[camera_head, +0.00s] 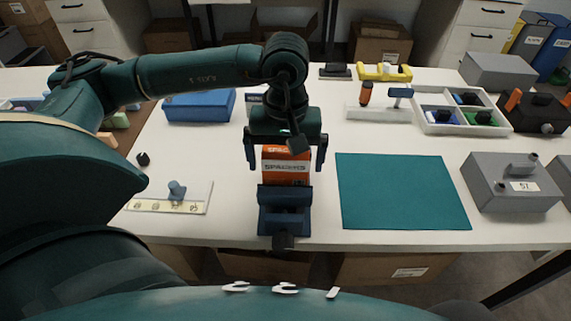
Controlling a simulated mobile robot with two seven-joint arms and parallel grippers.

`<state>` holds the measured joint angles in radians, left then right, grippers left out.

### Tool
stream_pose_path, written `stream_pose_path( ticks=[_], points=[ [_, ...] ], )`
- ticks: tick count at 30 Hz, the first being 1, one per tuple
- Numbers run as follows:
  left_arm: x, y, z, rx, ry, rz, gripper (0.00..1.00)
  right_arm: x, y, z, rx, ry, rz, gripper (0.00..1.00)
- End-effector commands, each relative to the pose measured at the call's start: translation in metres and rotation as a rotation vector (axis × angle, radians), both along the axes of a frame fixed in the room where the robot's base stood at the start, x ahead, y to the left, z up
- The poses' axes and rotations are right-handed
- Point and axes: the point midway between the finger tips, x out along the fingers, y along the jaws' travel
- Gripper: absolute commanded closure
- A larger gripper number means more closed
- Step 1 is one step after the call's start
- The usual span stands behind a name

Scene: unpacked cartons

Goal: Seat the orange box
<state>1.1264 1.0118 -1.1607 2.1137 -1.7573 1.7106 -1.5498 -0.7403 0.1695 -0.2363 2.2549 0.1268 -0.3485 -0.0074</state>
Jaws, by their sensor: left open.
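The orange box (286,165) has a white label band with dark lettering and stands upright near the front middle of the white table. A dark blue holder (284,196) is directly in front of it and hides its lower part. I cannot tell whether the box sits inside the holder or behind it. My left gripper (285,160) points down from above with its two fingers apart, one on each side of the box's upper part. The fingers look clear of the box's sides. My right gripper is not in view.
A teal mat (400,191) lies right of the holder. A grey box (509,183) stands farther right, a divided tray (459,112) behind. A blue box (199,106) is at the back left. A white plate (143,197) with a knob lies at the left. The table front edge is close to the holder.

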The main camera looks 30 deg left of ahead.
Motion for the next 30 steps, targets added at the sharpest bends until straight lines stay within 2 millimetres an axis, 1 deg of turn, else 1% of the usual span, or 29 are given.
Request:
stream_pose_path(
  ticks=[1,6,9,12,15,18,30],
  points=[
    [0.001,-0.001,0.015,-0.001,-0.006,-0.002,0.00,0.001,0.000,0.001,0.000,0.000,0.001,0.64],
    [0.001,-0.001,0.056,-0.002,-0.005,-0.002,0.00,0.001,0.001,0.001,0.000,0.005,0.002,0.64],
    [0.000,-0.001,0.077,-0.001,-0.003,-0.002,0.00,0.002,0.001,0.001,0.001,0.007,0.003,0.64],
    [0.000,-0.001,0.092,0.000,-0.002,-0.001,0.00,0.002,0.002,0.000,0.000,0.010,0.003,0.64],
    [0.000,-0.001,0.103,0.000,0.000,-0.001,0.00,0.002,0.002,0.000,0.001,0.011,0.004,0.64],
    [0.000,-0.001,0.108,-0.001,-0.001,-0.001,0.00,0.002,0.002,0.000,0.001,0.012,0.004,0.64],
    [-0.001,0.000,0.109,0.000,0.001,-0.001,0.00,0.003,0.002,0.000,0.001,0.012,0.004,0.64]
  ],
)
